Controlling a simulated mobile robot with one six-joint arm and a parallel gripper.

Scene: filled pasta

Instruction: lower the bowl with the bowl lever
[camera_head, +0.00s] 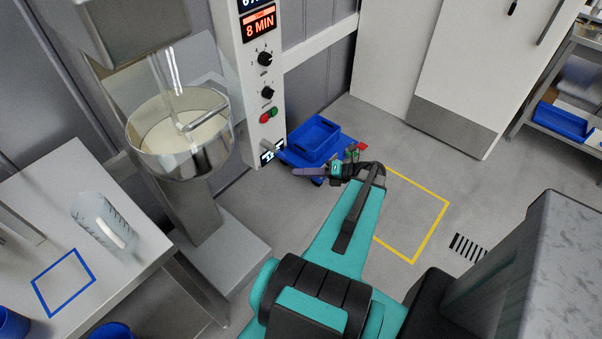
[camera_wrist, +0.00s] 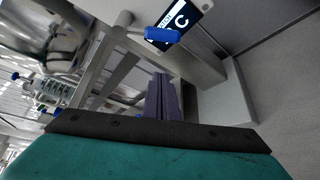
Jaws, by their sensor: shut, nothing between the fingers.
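The steel mixer bowl (camera_head: 190,160) hangs at the left of the head view, with pale contents and the mixing tool inside. A lever with a blue grip (camera_wrist: 160,34) crosses in front of a dark label with a white C in the wrist view. In the head view the lever's area (camera_head: 270,147) is at the bottom of the white control column and shows only small. My gripper (camera_head: 297,171) is just below and right of it. Its purple fingers (camera_wrist: 162,98) are together and empty, below the blue grip and apart from it in the picture.
The control column (camera_head: 262,80) carries a display reading 8 MIN, knobs and red and green buttons. A blue crate (camera_head: 314,140) stands behind my gripper. A table (camera_head: 130,265) with a clear jug (camera_head: 104,222) is at left. Yellow-marked floor (camera_head: 415,210) is clear.

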